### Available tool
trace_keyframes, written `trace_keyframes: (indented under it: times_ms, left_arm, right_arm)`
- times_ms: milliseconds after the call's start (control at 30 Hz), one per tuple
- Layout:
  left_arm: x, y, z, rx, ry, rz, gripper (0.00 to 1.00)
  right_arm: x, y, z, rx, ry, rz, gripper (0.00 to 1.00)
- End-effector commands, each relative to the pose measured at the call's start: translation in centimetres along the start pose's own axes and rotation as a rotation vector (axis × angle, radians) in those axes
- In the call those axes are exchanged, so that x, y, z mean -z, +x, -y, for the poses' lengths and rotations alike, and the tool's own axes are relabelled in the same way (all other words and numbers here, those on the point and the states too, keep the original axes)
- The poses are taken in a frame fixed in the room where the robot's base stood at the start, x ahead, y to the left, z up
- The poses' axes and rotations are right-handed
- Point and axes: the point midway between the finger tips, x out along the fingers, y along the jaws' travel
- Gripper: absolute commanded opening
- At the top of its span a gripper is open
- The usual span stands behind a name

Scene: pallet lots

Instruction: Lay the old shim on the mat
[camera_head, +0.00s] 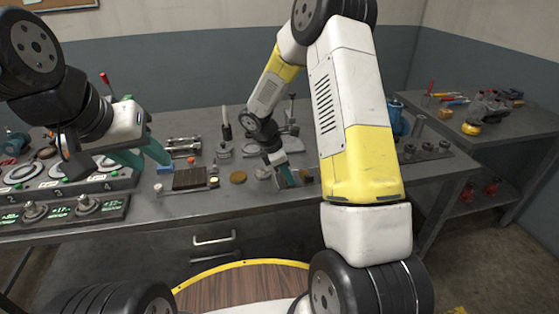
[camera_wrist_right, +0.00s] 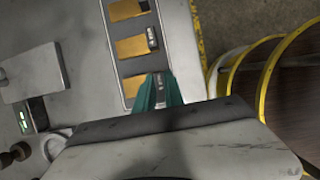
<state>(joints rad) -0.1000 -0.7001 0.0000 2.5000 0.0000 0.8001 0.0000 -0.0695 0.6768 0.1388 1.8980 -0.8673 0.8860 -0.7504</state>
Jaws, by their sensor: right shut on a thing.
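My right gripper (camera_head: 287,177) is low over the bench, near its front edge, with its teal fingers pointing down. In the right wrist view its fingers (camera_wrist_right: 160,90) are close together on a small grey piece between the tips. The piece is mostly hidden, and I cannot tell from its look whether it is the old shim. A dark brown flat pad (camera_head: 189,178), possibly the mat, lies on the bench left of the right gripper. My left gripper (camera_head: 143,156) is open and empty above the bench at the left, its teal fingers apart.
A dark strip with several brass-coloured plates (camera_wrist_right: 137,47) lies beyond the right fingertips. A console with dials (camera_head: 75,207) stands at the left. A round brown disc (camera_head: 238,177) lies on the bench (camera_head: 160,208).

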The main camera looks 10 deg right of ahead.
Motion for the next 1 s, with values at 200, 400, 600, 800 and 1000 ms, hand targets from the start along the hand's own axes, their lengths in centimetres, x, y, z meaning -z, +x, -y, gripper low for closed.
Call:
trace_keyframes:
  times_ms: [200, 400, 600, 800, 1000]
  left_arm:
    - [0.0, 0.0, 0.0, 0.0, 0.0, 0.0, 0.36]
    - [0.0, 0.0, 0.0, 0.0, 0.0, 0.0, 0.36]
    - [0.0, 0.0, 0.0, 0.0, 0.0, 0.0, 0.36]
    - [0.0, 0.0, 0.0, 0.0, 0.0, 0.0, 0.36]
    - [0.0, 0.0, 0.0, 0.0, 0.0, 0.0, 0.36]
  right_arm:
    - [0.1, 0.3, 0.0, -0.001, -0.001, 0.0, 0.0]
    - [0.1, 0.3, 0.0, -0.001, -0.001, 0.0, 0.0]
    - [0.1, 0.3, 0.0, 0.0, -0.001, 0.0, 0.39]
    - [0.1, 0.2, 0.0, 0.0, -0.001, 0.0, 0.39]
    - [0.1, -1.5, -0.1, -0.005, -0.001, -0.001, 0.39]
